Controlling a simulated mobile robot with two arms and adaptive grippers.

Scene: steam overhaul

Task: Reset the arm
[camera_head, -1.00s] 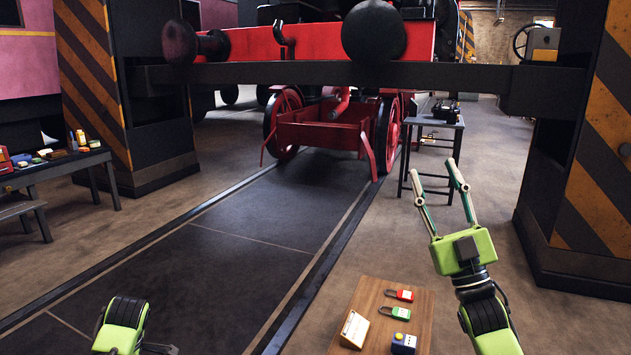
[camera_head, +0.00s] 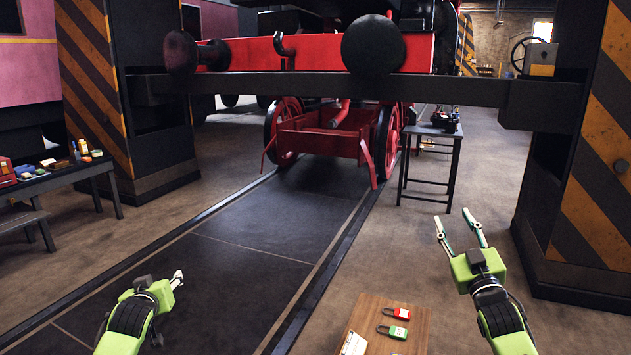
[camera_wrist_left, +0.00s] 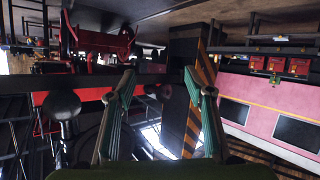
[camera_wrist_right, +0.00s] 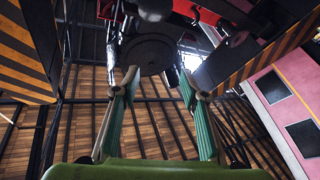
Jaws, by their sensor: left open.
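My left gripper (camera_head: 178,280) is low at the left in the head view, above the dark track floor. In the left wrist view its two green fingers (camera_wrist_left: 162,78) stand apart with nothing between them. My right gripper (camera_head: 456,220) is at the right in the head view, its two fingers spread and pointing up and away. In the right wrist view its fingers (camera_wrist_right: 160,85) are also apart and empty. Neither gripper touches anything that I can see.
A wooden-topped table (camera_head: 408,318) at the bottom holds a red padlock (camera_head: 397,313), a green padlock (camera_head: 392,331) and a cut-off pale block (camera_head: 354,343). A dark beam (camera_head: 250,78) crosses before the red locomotive (camera_head: 320,52). Striped pillars (camera_head: 600,160) flank it. A small table (camera_head: 433,131) stands behind.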

